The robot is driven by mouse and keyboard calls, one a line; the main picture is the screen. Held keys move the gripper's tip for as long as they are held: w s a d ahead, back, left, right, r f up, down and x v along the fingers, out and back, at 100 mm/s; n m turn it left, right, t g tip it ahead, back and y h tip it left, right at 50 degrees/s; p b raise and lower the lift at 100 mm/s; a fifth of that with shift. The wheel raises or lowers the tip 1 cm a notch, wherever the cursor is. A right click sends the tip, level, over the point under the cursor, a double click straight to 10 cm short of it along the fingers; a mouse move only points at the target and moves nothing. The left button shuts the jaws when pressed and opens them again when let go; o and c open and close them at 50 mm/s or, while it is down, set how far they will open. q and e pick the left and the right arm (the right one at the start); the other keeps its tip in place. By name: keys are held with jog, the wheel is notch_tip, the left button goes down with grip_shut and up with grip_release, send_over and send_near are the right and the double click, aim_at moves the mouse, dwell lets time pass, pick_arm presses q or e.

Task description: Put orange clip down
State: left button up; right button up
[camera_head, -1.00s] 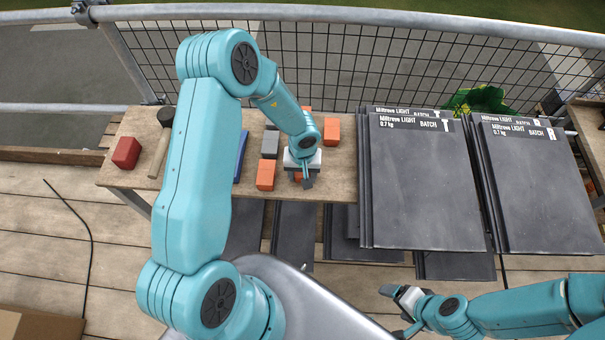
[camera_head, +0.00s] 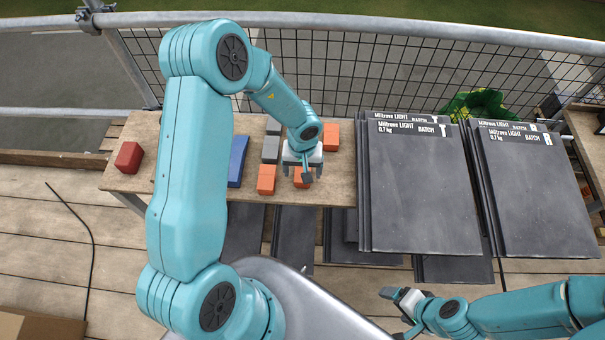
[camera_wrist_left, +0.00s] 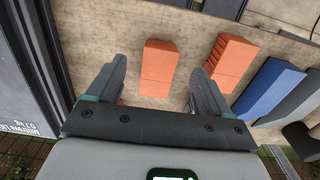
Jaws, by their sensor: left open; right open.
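An orange clip (camera_wrist_left: 158,68) lies on the wooden table between and just beyond the spread fingers of my left gripper (camera_wrist_left: 155,88) in the left wrist view. There is a gap on both sides of it. In the head view my left gripper (camera_head: 301,174) points down over the table's front part, and the orange clip (camera_head: 301,181) shows partly beneath it. A second orange piece (camera_head: 266,180) lies just left of it, and another (camera_head: 331,135) behind to the right. My right gripper (camera_head: 398,311) is open and empty at the lower right, away from the table.
The wooden table (camera_head: 338,190) also holds grey blocks (camera_head: 270,150), a blue block (camera_head: 237,160) and a red block (camera_head: 128,157). Dark tile stacks (camera_head: 425,190) stand right of the table. A mesh fence (camera_head: 330,70) runs behind.

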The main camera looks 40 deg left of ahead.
pick_arm(q)
notch_tip(320, 180, up, 6)
jog(key=p, duration=0.1)
jog(key=s+f, duration=0.1)
jog(key=f, duration=0.1)
jog(key=s+d+f+m+t+y, duration=0.1)
jog(key=f, duration=0.1)
jog(key=s+f+m, duration=0.1)
jog(key=f, duration=0.1)
jog(key=shift+s+d+f+y, duration=0.15)
jog(key=shift+s+f+y, duration=0.15)
jog(key=shift+f, duration=0.05)
jog(key=s+d+f+m+h, duration=0.2)
jog(key=s+d+h, duration=0.3)
jog(key=s+d, duration=0.6)
jog(key=shift+d+f+g+h, duration=0.3)
jog(key=shift+d+f, duration=0.35)
jog(key=shift+d, duration=0.6)
